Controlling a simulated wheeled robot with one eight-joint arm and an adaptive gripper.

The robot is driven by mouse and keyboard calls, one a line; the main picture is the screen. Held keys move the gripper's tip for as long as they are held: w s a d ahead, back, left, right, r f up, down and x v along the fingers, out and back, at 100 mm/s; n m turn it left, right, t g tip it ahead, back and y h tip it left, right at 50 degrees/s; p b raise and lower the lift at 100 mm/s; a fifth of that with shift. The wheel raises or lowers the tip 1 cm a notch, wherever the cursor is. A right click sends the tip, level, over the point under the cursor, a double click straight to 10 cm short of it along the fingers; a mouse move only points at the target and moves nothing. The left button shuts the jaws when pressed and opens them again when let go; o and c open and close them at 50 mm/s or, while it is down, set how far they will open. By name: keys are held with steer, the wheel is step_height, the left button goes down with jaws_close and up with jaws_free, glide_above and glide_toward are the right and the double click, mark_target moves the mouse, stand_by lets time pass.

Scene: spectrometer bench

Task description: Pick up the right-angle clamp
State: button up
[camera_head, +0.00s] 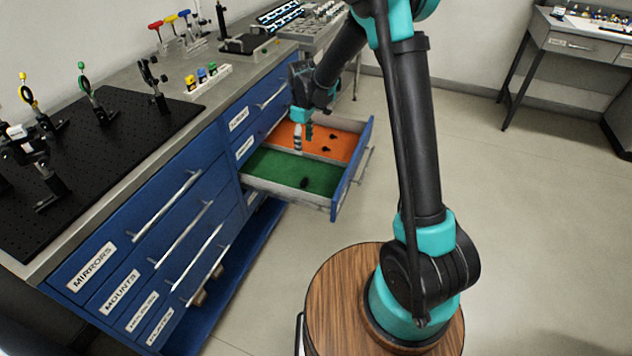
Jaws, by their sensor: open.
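An open drawer (345,196) sticks out of the blue cabinet, with a green-lined front part and an orange-lined back part. A small dark piece (305,183) lies on the green lining. Two small dark pieces, one nearer (327,150) and one farther (333,136), lie on the orange lining. They are too small for me to tell which is the right-angle clamp. My gripper (303,138) is open and points down over the drawer, near the divider and the cabinet side. No object shows between its fingers. It hides part of the drawer behind it.
The blue cabinet has several shut drawers with protruding handles (180,235). A second table (580,45) stands at far right. The floor right of the drawer is clear.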

steer(key=f, duration=0.1)
glide_above(305, 180)
steer(key=f, duration=1.1)
steer(key=shift+a+f, duration=0.15)
steer(key=shift+a, duration=0.1)
steer(key=shift+d+f, duration=0.15)
steer(key=shift+f, duration=2.9)
steer(key=c, duration=1.2)
